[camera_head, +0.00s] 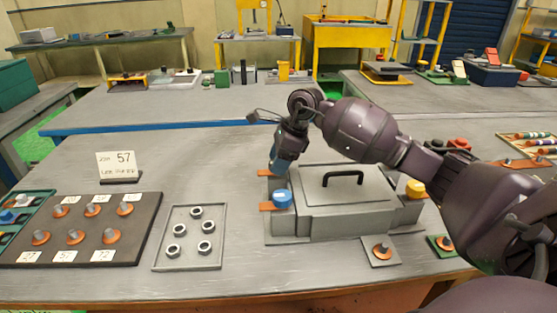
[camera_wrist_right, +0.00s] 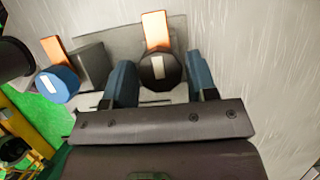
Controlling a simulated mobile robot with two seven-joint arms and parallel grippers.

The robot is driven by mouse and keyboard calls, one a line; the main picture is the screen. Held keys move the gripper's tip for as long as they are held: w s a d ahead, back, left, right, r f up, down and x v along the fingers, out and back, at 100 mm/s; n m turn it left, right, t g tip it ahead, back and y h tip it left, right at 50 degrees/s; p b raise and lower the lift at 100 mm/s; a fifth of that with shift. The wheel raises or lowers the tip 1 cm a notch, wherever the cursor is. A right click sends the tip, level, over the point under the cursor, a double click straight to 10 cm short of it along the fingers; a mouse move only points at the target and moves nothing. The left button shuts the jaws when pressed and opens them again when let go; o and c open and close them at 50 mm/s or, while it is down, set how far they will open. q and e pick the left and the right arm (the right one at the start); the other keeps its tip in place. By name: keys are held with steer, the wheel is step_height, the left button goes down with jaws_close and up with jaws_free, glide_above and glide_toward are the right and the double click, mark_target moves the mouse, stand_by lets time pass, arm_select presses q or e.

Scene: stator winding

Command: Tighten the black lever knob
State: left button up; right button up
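The black lever knob (camera_wrist_right: 160,70) has a pale stripe on its top and an orange tab beside it, seen in the right wrist view. My right gripper (camera_wrist_right: 163,80) has its two blue fingers apart, one on each side of this knob, with little space between. Contact cannot be made out. In the head view my right gripper (camera_head: 277,165) points down at the back left corner of the grey box (camera_head: 345,190) and hides the black knob. My left gripper is not in the head view.
The box top has a black handle (camera_head: 342,178). A tray of nuts (camera_head: 190,238) and a dark parts board (camera_head: 85,230) lie left.

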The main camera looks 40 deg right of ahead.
steer(key=c, duration=0.5)
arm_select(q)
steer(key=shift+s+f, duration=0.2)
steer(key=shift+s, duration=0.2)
